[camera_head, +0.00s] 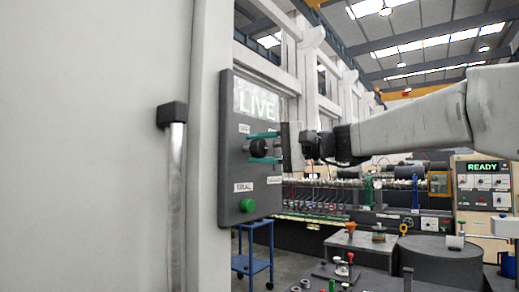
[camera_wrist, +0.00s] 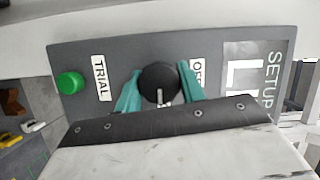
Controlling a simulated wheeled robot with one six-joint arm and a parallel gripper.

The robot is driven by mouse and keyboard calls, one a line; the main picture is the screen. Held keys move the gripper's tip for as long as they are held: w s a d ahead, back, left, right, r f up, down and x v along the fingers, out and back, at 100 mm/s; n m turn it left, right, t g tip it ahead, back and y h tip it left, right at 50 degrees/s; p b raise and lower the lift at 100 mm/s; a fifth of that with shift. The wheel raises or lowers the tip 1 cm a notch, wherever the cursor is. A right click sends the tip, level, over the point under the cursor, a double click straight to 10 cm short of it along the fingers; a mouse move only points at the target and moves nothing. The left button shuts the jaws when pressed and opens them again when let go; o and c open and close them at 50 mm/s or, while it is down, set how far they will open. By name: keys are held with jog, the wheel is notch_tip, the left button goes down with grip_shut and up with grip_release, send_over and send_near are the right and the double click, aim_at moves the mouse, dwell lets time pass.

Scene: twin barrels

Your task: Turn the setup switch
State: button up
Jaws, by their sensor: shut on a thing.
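The setup switch is a round black knob (camera_head: 258,148) on a dark grey panel (camera_head: 232,165), under a lit display (camera_head: 256,102) reading LIVE. In the wrist view the knob (camera_wrist: 159,80) sits between the two teal fingers of my gripper (camera_wrist: 160,88), which is shut on it from both sides. A white pointer mark on the knob faces the bottom of the wrist view. The OFF label (camera_wrist: 197,72) is right of the knob there, partly covered by a finger, and the TRIAL label (camera_wrist: 101,78) is left.
A green button (camera_head: 247,205) is low on the panel. A vertical metal handle (camera_head: 177,200) stands on the pale wall left of it. A blue trolley (camera_head: 252,264) and a machine with a READY display (camera_head: 482,167) stand beyond.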

jog(key=o, duration=1)
jog(key=shift+c, duration=0.2)
jog(key=v, duration=0.8)
jog(key=shift+w+f, duration=0.1)
